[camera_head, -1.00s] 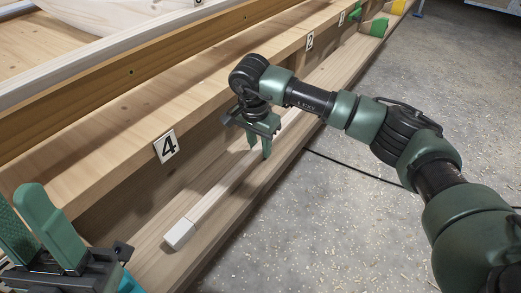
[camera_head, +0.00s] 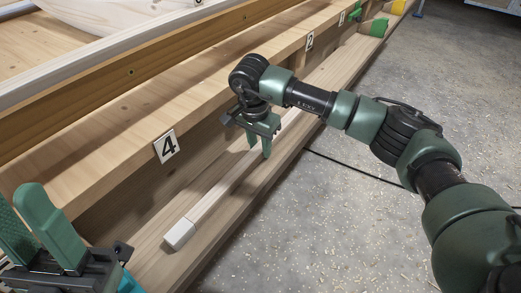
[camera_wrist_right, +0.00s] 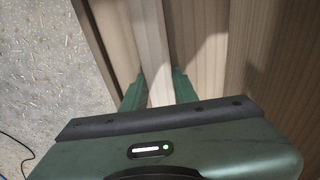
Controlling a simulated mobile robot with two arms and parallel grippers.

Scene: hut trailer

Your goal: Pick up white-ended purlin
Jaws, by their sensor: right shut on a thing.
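The white-ended purlin (camera_head: 212,195) is a long pale wooden bar lying along the lower wooden ledge, with its white end (camera_head: 179,234) toward me. My right gripper (camera_head: 259,150) points down at the purlin, further along from the white end. In the right wrist view its two green fingers (camera_wrist_right: 160,92) stand on either side of the purlin (camera_wrist_right: 152,45) and are shut on it. The purlin still appears to lie at ledge level. My left gripper (camera_head: 85,250) shows at the lower left, cut off by the frame edge, with nothing visible in it.
The ledge (camera_head: 240,215) runs diagonally below a wooden beam with number plates, including a 4 (camera_head: 165,147) and a 2 (camera_head: 310,40). Green and yellow ends (camera_head: 374,27) show at the far end. The concrete floor (camera_head: 330,220) on the right is open, crossed by a black cable.

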